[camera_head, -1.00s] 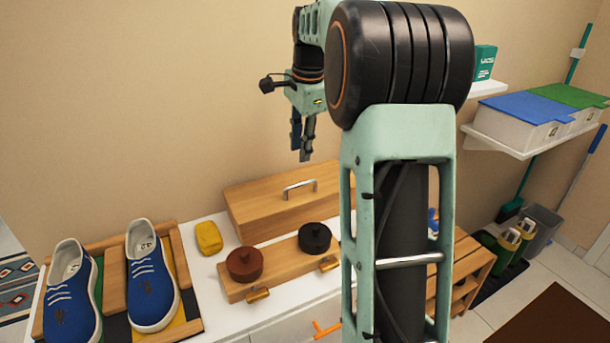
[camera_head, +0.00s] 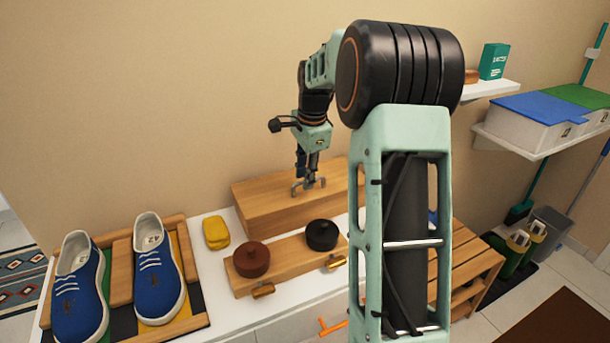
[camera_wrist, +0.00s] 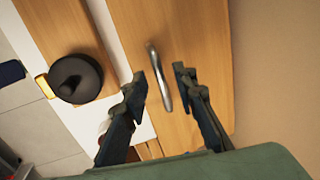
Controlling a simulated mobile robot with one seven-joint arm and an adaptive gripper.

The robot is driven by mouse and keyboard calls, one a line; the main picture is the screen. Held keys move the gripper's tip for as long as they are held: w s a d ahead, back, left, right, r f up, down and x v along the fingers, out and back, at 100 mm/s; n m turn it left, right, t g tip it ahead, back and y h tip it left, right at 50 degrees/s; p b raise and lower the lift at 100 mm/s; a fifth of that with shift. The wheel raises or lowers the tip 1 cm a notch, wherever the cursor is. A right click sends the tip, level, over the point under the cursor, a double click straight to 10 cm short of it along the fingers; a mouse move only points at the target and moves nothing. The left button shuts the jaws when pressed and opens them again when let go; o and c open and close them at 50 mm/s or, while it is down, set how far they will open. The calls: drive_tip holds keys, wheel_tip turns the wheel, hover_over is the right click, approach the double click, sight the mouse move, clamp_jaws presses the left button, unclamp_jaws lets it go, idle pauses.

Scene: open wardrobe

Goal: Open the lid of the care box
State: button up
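The care box (camera_head: 262,211) is a long wooden box against the wall on the white cabinet top, its lid closed. A metal bar handle (camera_wrist: 158,78) is on the lid. My gripper (camera_head: 308,180) is at the handle in the head view. In the wrist view my gripper (camera_wrist: 160,75) is open, with one fingertip on each side of the handle and visible gaps between. Whether the fingertips are down to the handle's height is hard to tell. My arm hides the box's right end in the head view.
In front of the box is a wooden board (camera_head: 290,262) with a brown round tin (camera_head: 251,261) and a black one (camera_head: 321,235). A yellow block (camera_head: 216,232) and blue shoes (camera_head: 158,281) are to the left. A shelf (camera_head: 520,146) is at right.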

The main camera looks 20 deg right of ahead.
drive_tip(key=shift+c, duration=0.3)
clamp_jaws()
drive_tip(key=shift+r, duration=0.2)
